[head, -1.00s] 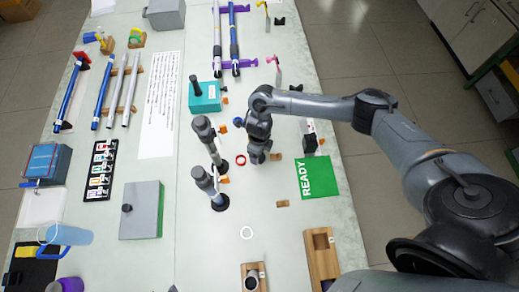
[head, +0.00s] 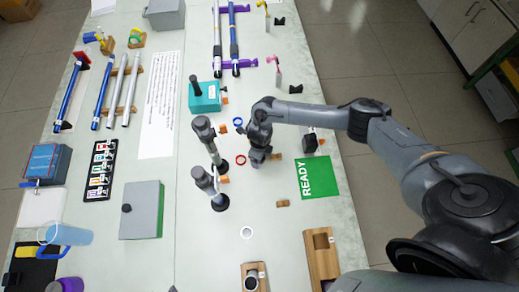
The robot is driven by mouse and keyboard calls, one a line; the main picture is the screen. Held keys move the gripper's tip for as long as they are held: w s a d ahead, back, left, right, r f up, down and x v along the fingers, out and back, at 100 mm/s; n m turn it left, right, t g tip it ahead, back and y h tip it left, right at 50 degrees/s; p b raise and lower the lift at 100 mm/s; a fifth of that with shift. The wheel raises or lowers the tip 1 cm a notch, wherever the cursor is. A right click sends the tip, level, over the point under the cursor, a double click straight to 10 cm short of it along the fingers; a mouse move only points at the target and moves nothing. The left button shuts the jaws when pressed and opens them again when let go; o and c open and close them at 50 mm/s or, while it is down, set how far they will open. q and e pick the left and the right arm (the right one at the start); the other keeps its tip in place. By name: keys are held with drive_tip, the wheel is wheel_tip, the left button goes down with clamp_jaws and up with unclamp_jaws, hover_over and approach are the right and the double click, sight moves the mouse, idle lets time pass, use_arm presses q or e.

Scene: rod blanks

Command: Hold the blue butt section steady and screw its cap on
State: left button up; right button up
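Several rods are in view, and I cannot tell for sure which is the butt section. Two blue rods, one at far left (head: 68,95) and one beside it (head: 104,92), lie on rests beside silver tubes. Two more rods with blue and white parts (head: 226,40) lie at the top in purple holders. A blue ring (head: 238,121) and a red ring (head: 240,160) lie near my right gripper (head: 258,160); neither is clearly the cap. My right gripper points down low over the table, right of the red ring. Its fingers are too small and dark to read. My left gripper is not in view.
A green READY mat (head: 317,178) lies to the right. A white ring (head: 247,232) and wooden blocks (head: 321,255) are at the front. A grey-green case (head: 141,210) is left.

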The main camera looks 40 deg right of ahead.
drive_tip(key=c, duration=1.2)
drive_tip(key=shift+r, duration=0.1)
drive_tip(key=shift+r, duration=0.75)
drive_tip(key=r, duration=0.3)
drive_tip(key=shift+s, duration=0.35)
drive_tip(key=s+r, duration=0.2)
drive_tip(key=s, duration=0.1)
drive_tip(key=s+r+p, duration=0.1)
drive_tip(key=s+r, duration=0.1)
drive_tip(key=s, duration=0.2)
drive_tip(key=s+a+r, duration=0.1)
drive_tip(key=s+r, duration=0.1)
drive_tip(key=s, duration=0.2)
drive_tip(key=shift+a+r+p, duration=0.1)
drive_tip(key=shift+r+p, duration=0.1)
drive_tip(key=shift+p, duration=0.1)
